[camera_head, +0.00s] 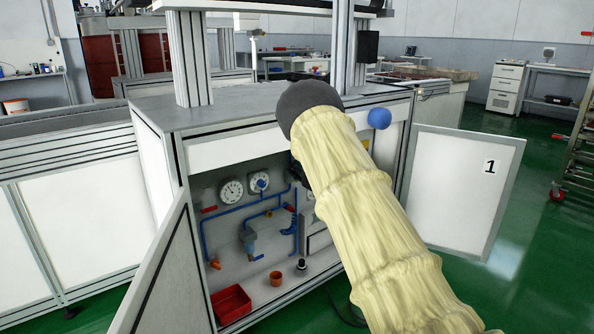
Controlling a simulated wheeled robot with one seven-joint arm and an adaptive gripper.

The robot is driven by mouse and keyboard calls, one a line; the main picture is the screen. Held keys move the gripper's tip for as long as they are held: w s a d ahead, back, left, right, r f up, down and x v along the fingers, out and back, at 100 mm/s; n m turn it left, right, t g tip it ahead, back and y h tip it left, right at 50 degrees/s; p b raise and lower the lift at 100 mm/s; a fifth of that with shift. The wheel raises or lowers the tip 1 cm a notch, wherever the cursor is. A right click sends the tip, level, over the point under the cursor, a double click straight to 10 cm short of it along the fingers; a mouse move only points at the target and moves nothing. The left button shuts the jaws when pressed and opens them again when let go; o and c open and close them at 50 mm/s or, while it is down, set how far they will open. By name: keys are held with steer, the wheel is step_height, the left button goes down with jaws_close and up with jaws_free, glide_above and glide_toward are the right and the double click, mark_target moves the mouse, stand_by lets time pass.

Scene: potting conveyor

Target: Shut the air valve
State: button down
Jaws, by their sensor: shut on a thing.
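The open cabinet holds blue air piping (229,210) on its grey back panel. Several small valves and fittings with red, orange or blue parts sit along it, among them a red handle (209,209) at the left and a blue valve (288,228) near my arm. I cannot tell which one is the air valve. My arm in its pale yellow sleeve crosses the view and hides the cabinet's right part. A dark part that looks like my gripper (296,172) shows beside the sleeve, by the upper right piping. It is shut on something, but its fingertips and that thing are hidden.
Two round gauges (231,191) sit on the panel. A red bin (231,304) and an orange pot (275,279) stand on the cabinet floor. The left door (165,270) and right door (465,190) stand open.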

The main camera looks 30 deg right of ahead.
steer(key=shift+r+p, duration=0.1)
steer(key=shift+p, duration=0.2)
steer(key=n+p, duration=0.1)
steer(key=a+n+p, duration=0.1)
steer(key=n, duration=0.1)
steer(key=shift+s+a+p, duration=0.1)
steer(key=shift+p, duration=0.25)
steer(key=n+p, duration=0.1)
steer(key=a+f+n+p, duration=0.1)
steer(key=n, duration=0.1)
steer(key=shift+a+n, duration=0.2)
steer(key=shift+n, duration=0.1)
steer(key=n, duration=0.1)
steer(key=n+p, duration=0.1)
steer(key=shift+s+a+f+n, duration=0.1)
steer(key=shift+a+f+n, duration=0.3)
steer(key=n, duration=0.1)
steer(key=f+n, duration=0.1)
steer(key=n, duration=0.1)
steer(key=a+n+p, duration=0.1)
steer(key=shift+f+n, duration=0.3)
steer(key=shift+f, duration=0.05)
steer(key=shift+a+f+n, duration=0.1)
steer(key=shift+f+n, duration=0.3)
steer(key=shift+n, duration=0.55)
steer(key=shift+f+n, duration=0.4)
steer(key=shift+n, duration=0.55)
steer(key=c, duration=1.5)
jaws_free()
steer(key=shift+o, duration=0.2)
